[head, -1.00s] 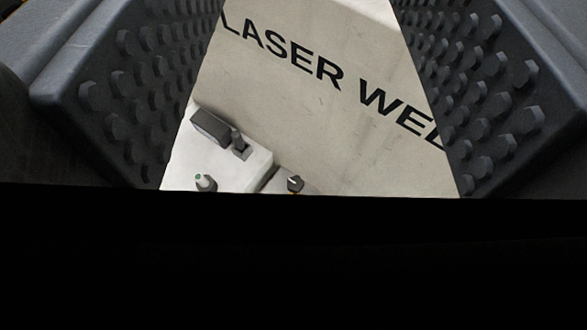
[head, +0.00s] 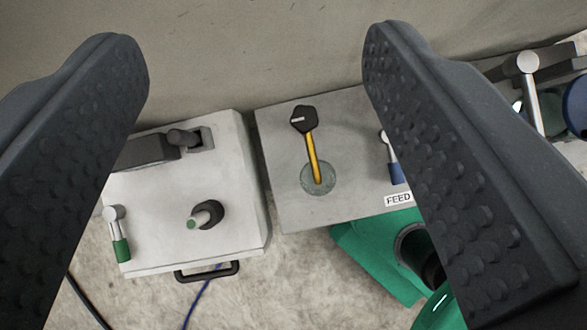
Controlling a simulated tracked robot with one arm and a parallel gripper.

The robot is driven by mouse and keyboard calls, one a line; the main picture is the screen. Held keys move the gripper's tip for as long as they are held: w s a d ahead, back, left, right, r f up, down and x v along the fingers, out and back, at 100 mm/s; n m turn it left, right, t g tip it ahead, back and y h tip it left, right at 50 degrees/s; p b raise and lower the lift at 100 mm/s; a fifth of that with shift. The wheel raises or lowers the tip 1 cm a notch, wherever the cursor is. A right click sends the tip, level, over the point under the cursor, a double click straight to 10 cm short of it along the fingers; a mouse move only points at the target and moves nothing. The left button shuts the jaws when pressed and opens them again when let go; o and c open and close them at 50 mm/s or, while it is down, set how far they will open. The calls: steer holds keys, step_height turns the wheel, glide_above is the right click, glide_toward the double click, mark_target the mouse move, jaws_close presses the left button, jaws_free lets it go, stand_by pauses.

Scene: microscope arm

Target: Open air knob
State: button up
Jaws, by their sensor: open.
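My gripper (head: 252,60) is open and empty, its two studded dark fingers at the left and right of the view. Between them, a black knob (head: 303,120) with a white mark sits on a yellow stem rising from a round greenish disc on a grey box (head: 345,215). A white box (head: 160,245) at left bears a dark round knob with a green-tipped peg (head: 207,216). I see no label reading "air", so I cannot tell which one is the air knob. Neither finger visibly touches either knob.
The white box also has a toggle (head: 185,138) and a green-handled lever (head: 118,233). The right finger partly hides a blue-handled lever (head: 393,165) and the FEED label (head: 398,199). Green equipment (head: 370,265) stands below right. A beige wall (head: 255,60) is behind.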

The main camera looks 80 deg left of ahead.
steer(key=w+a+f+m+g+h+b, duration=0.1)
steer(key=a+f+m+g+b, duration=0.1)
steer(key=f, duration=0.5)
steer(key=w+a+f+m+g+h+b, duration=0.1)
steer(key=a+f+m+b, duration=0.1)
steer(key=f, duration=0.5)
steer(key=m+g+h+b, duration=0.1)
steer(key=m+g+b, duration=0.1)
steer(key=m, duration=0.1)
glide_toward(304, 120)
steer(key=b+x, duration=0.2)
steer(key=x, duration=0.6)
steer(key=shift+d+f+b, duration=0.25)
steer(key=shift+d+b, duration=0.05)
steer(key=shift+b, duration=0.05)
steer(key=shift+c, duration=0.3)
